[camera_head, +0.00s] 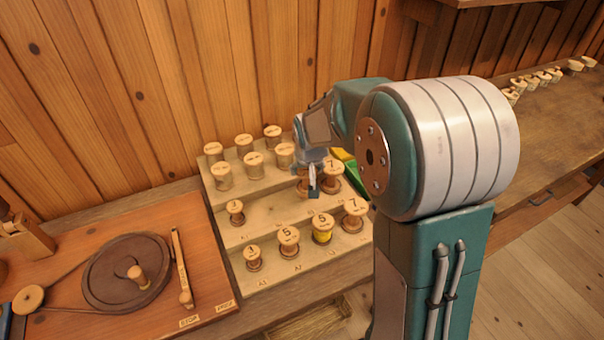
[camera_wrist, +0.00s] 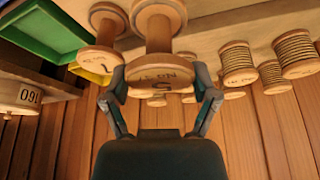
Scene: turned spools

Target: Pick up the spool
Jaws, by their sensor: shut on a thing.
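The spool (camera_wrist: 158,68) is a turned wooden one with a flat round end marked with a 5. In the wrist view it sits between the two fingers of my gripper (camera_wrist: 161,88), which close on its end from both sides. In the head view my gripper (camera_head: 314,186) points down at the middle step of the stand, and the spool (camera_head: 302,185) is mostly hidden behind it. I cannot tell whether the spool is clear of the step. A spool marked 7 (camera_head: 333,174) stands close beside it, also in the wrist view (camera_wrist: 102,55).
The stepped wooden stand (camera_head: 268,204) holds several other spools, including a yellow-wound one (camera_head: 322,229) in front and thread-wound ones (camera_head: 254,166) behind. A green tray (camera_wrist: 42,32) lies near the stand. A board with a dark wheel (camera_head: 127,272) is at left.

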